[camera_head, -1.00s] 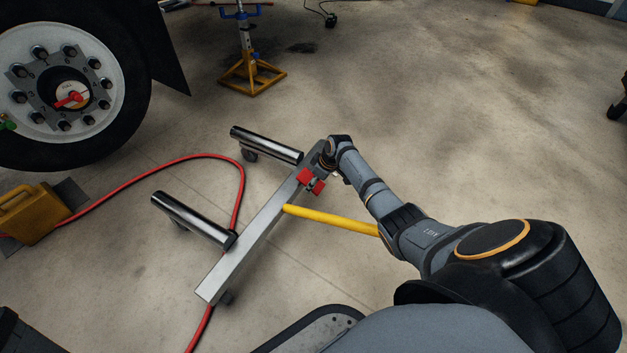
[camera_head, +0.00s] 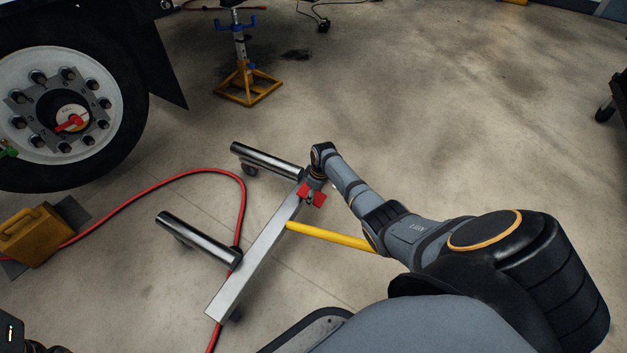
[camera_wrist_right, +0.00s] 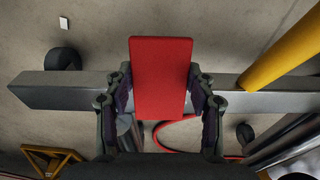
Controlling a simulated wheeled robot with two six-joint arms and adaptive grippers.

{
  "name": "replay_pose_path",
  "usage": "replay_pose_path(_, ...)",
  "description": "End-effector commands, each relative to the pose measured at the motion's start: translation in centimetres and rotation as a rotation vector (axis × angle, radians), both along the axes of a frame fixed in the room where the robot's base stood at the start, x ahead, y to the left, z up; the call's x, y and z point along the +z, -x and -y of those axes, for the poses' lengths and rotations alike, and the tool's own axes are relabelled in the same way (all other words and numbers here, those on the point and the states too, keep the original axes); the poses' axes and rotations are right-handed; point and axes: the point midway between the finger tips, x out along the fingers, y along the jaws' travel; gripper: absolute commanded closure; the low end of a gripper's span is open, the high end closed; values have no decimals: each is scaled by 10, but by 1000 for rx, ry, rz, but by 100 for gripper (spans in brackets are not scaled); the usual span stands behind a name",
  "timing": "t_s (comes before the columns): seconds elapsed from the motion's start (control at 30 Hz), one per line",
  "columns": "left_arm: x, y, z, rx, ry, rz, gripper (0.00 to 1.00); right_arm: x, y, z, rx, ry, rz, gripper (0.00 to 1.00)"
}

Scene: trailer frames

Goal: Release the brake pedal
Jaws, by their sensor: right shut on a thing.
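The red brake pedal (camera_head: 312,195) sits on the grey metal bar of a wheel dolly (camera_head: 262,255). In the right wrist view the pedal (camera_wrist_right: 161,78) is a flat red plate between the two fingers of my right gripper (camera_wrist_right: 160,92). The fingers touch it on both sides, shut on it. In the head view my right gripper (camera_head: 316,184) reaches the pedal from above, and the wrist partly hides it. My left gripper's fingers do not show.
Two steel rollers (camera_head: 198,238) stick out left from the dolly, and a yellow bar (camera_head: 335,238) runs right. A red hose (camera_head: 240,190) passes under it. A truck wheel (camera_head: 60,115), a yellow chock (camera_head: 30,238) and a jack stand (camera_head: 245,80) stand beyond.

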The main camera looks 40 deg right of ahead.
Motion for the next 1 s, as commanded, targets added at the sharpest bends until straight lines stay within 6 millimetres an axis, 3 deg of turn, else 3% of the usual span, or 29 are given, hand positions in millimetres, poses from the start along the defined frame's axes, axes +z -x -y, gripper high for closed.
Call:
replay_pose_path(0.5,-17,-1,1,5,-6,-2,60,13,-6,-5,0,111,-223,100)
replay_pose_path(1.0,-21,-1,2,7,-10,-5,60,17,-6,-4,-1,132,-261,100)
